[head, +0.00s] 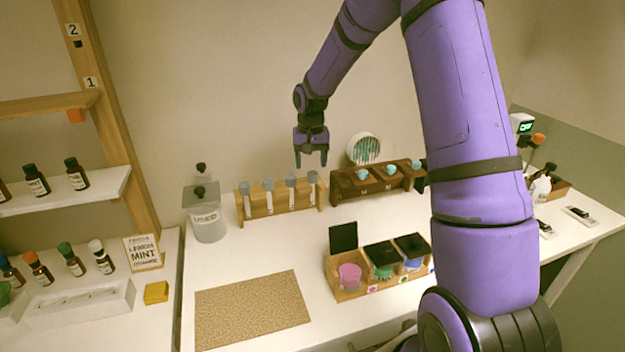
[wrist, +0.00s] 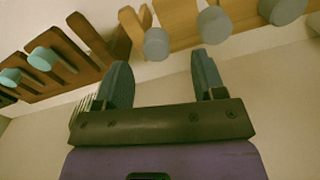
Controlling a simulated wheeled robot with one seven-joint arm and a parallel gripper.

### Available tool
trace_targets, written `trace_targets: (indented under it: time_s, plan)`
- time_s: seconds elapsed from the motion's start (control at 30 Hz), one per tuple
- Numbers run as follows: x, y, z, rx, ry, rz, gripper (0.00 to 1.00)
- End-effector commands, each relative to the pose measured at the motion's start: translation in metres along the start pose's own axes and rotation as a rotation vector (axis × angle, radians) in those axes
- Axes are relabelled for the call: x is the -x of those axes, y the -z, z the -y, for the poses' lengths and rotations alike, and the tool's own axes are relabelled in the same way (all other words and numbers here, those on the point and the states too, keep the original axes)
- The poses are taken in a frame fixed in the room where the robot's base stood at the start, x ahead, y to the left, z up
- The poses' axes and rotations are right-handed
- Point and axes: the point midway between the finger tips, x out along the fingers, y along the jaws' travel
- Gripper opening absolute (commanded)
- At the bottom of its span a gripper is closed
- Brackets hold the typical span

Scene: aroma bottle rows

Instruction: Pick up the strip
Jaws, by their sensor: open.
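My gripper (head: 311,160) is open and empty, pointing down in the head view. It is just above the right end of the light wooden rack (head: 284,208). Several pale upright strips with round grey tops stand in this rack; the rightmost grey top (head: 312,177) is just below my fingertips. In the wrist view my gripper (wrist: 162,72) shows its two fingers apart, with one grey top (wrist: 156,44) in line with the gap, beyond the fingertips. Nothing is held. Which strip the task means is not shown.
A dark wooden rack (head: 345,189) with teal tops stands to the right, with a round white holder (head: 363,148) behind it. A jar marked USED (head: 208,222) stands left. A box of coloured jars (head: 347,292) and a cork mat (head: 252,310) are in front.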

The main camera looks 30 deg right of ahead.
Motion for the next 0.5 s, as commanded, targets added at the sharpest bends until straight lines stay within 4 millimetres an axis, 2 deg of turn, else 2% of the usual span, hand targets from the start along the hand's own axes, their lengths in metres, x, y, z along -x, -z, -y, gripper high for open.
trace_targets:
  time_s: [0.3,0.5]
  plan:
    - [-0.04,0.003,-0.005,0.0,-0.001,0.003,0.63]
    - [-0.049,0.004,-0.005,0.0,0.0,0.0,0.63]
